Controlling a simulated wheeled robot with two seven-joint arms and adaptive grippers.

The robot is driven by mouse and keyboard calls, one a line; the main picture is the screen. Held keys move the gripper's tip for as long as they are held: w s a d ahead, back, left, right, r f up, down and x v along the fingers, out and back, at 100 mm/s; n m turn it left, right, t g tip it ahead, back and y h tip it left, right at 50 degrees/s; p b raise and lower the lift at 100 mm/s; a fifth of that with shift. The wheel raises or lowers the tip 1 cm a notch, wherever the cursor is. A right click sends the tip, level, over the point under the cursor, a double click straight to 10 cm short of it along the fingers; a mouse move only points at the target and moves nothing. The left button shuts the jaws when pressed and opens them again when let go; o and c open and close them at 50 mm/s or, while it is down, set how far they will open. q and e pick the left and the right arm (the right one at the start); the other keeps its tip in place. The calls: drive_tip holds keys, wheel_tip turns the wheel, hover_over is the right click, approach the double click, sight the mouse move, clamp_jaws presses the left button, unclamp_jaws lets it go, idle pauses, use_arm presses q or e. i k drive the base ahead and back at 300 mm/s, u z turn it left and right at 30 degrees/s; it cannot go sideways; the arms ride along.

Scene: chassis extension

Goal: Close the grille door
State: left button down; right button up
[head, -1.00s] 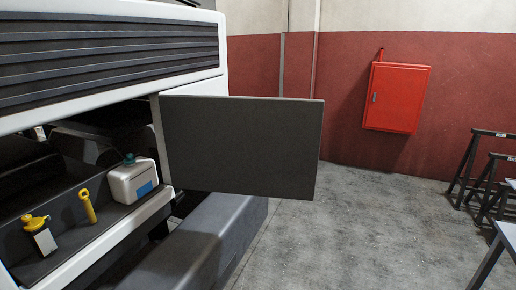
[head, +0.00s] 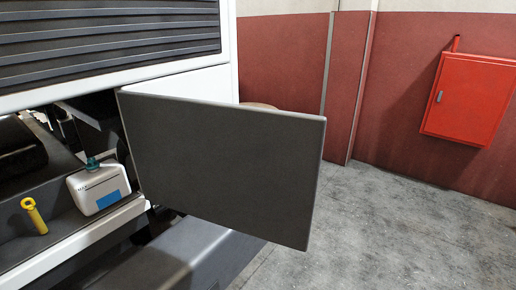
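The grille door (head: 225,165) is a dark grey flat panel standing open in the middle of the head view. Its left edge meets the white vehicle body (head: 190,84) beside the open compartment, and it sticks out to the right. A dark slatted grille (head: 110,40) is on the body above the opening. Neither of my grippers shows in the head view.
In the open compartment are a white bottle with a blue label (head: 98,188) and a yellow-handled item (head: 34,215). A grey beam (head: 205,250) runs below the door. A red cabinet (head: 468,98) hangs on the wall. The concrete floor (head: 390,230) at right is clear.

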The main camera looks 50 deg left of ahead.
sight(252, 171)
drive_tip(key=i, duration=3.45)
drive_tip(key=u, duration=4.45)
drive_tip(key=i, duration=0.5)
drive_tip(key=z, duration=0.05)
